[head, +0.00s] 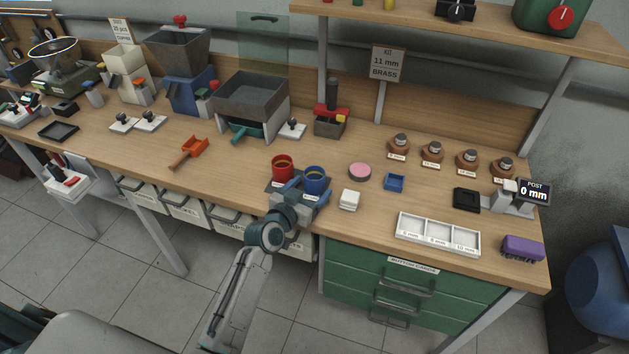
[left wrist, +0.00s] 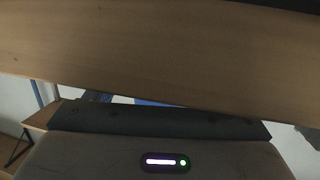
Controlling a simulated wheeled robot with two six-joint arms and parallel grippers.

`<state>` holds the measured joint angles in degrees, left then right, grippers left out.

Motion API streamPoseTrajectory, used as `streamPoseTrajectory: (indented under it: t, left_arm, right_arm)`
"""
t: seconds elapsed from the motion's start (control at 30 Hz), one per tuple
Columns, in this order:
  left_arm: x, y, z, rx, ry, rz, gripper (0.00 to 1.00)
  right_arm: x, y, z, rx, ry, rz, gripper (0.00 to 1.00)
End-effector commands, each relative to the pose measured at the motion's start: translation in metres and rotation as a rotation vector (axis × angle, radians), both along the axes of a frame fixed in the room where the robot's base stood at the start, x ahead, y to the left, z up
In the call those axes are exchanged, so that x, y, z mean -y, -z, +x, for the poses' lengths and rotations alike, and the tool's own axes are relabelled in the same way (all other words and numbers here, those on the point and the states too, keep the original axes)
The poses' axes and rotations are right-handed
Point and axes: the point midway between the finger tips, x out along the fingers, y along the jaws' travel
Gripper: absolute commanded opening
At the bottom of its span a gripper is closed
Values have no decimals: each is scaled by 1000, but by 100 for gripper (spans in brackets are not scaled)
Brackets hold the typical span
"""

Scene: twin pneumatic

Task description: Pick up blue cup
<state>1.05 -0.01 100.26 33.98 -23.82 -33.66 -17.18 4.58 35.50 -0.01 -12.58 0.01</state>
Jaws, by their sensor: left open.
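The blue cup (head: 316,180) stands upright at the front edge of the workbench in the head view, just right of a red cup (head: 283,167). My left gripper (head: 304,193) is open at the bench's front edge, low in front of the blue cup and very close to it. I cannot tell whether the fingers touch the cup or reach around it. The left wrist view shows mostly brown wood and my own gripper housing, with a small blue patch (left wrist: 150,102) that I cannot identify for sure. My right gripper is not in view.
A white block (head: 349,200), a pink disc (head: 360,171) and a small blue tray (head: 394,182) lie right of the cups. An orange scoop (head: 190,151) lies to the left. A grey hopper bin (head: 252,97) stands behind. Bare wood lies left of the red cup.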

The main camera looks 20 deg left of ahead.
Motion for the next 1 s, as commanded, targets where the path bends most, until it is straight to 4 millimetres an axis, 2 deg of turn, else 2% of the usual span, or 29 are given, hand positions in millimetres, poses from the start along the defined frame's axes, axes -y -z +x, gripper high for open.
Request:
streamPoseTrajectory:
  t: [0.03, 0.2, 0.47, 0.7, 0.73, 1.0]
  left_arm:
    - [1, -5, 9, -1, 0, -1, 76]
    - [5, 1, 24, 0, 0, 0, 76]
    - [6, 3, 26, 0, 0, 0, 76]
    - [6, 3, 25, 0, 0, 0, 29]
    - [6, 3, 25, 0, 0, 0, 26]
    - [6, 1, 26, 1, 0, 1, 25]
  right_arm:
    - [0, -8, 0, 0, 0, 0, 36]
    - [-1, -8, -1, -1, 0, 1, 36]
    - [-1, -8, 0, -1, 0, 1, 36]
    - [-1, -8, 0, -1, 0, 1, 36]
    - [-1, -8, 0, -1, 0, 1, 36]
    - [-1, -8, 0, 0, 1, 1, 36]
